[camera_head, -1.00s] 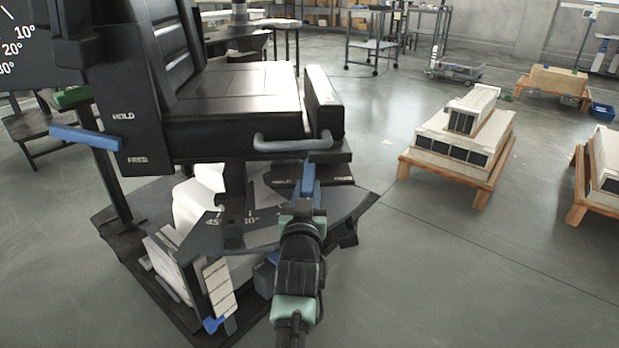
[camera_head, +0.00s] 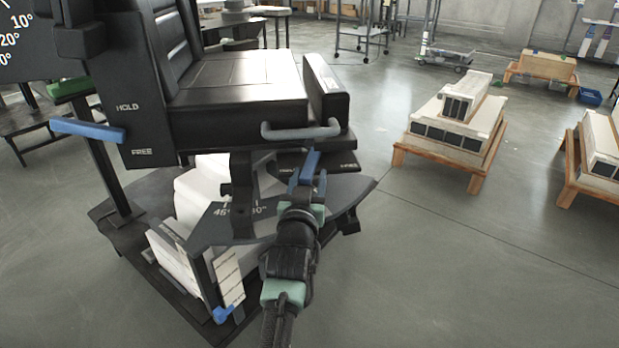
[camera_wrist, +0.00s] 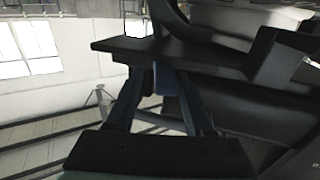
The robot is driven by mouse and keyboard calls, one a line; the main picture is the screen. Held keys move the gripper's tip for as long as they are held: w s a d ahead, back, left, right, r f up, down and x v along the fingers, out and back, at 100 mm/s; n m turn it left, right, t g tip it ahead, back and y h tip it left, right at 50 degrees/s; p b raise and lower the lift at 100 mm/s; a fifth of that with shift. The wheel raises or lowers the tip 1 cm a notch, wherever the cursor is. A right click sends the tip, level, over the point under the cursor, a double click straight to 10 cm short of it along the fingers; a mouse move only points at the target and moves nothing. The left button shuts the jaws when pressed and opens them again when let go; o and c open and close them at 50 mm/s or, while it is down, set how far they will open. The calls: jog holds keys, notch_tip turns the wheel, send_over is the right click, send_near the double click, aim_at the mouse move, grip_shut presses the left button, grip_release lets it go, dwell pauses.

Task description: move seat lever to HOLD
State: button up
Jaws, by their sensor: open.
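A blue lever (camera_head: 309,163) sticks out from under the front of the black seat (camera_head: 240,85). The plate beside it reads FREE on the right; the left label is too small to read. My gripper (camera_head: 307,183) is just below this lever, fingers pointing up at it. In the wrist view, my open gripper (camera_wrist: 160,95) has one finger on each side of the blue lever (camera_wrist: 166,80), with gaps visible; I cannot tell if either finger touches. A second blue lever (camera_head: 88,130) is on the left side panel, between the words HOLD and FREE.
A grey bar handle (camera_head: 300,131) runs along the seat front above my gripper. A dark angle-marked plate (camera_head: 255,215) and white boxes (camera_head: 190,265) are below and left. Wooden pallets with white units (camera_head: 450,135) stand right. The floor between is clear.

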jog(key=shift+o, duration=0.4)
jog(key=shift+s+r, duration=0.1)
jog(key=shift+s, duration=0.15)
jog(key=s+a+p, duration=0.1)
jog(key=s+p, duration=0.1)
jog(key=s, duration=1)
jog(key=shift+s, duration=0.2)
jog(key=shift+a, duration=0.1)
